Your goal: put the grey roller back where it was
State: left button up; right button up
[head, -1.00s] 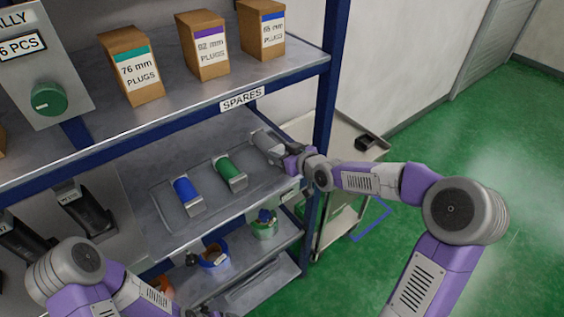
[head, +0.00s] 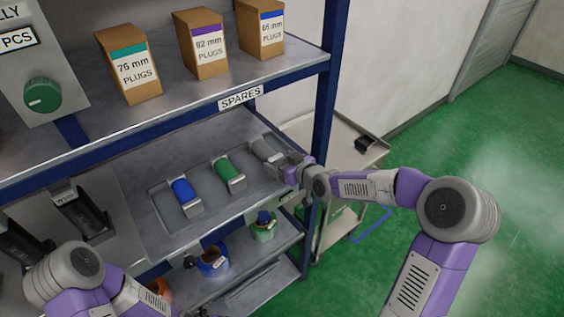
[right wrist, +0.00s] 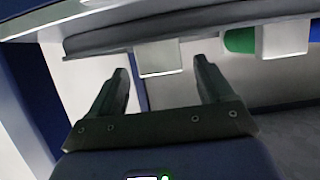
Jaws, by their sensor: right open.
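The grey roller (head: 263,147) lies in the right-hand place of the shallow grey tray (head: 160,203), beside the green roller (head: 227,169) and the blue roller (head: 182,191). My right gripper (head: 288,164) is at its near right end, at the tray's edge. In the right wrist view the jaws (right wrist: 161,66) are open with nothing held between them. A pale end block (right wrist: 160,57), seemingly the grey roller's, shows ahead between the fingertips. The roller's body is mostly hidden there. Of my left side only the arm shows at the lower left; its gripper is out of frame.
The upper shelf with its SPARES label (head: 241,97) and plug boxes (head: 200,45) hangs over the tray. A blue post (head: 325,110) stands just right of my right gripper. A lower shelf holds a blue container (head: 212,260) and a green one (head: 264,229).

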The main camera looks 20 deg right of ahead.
jog(key=shift+r, duration=0.2)
jog(key=shift+s+d+r+p, duration=0.15)
jog(key=shift+s+r+p, duration=0.05)
jog(key=shift+s+p, duration=0.15)
jog(key=p+v, duration=0.4)
jog(key=v, duration=0.7)
jog(key=shift+p, duration=0.4)
jog(key=shift+s, duration=0.1)
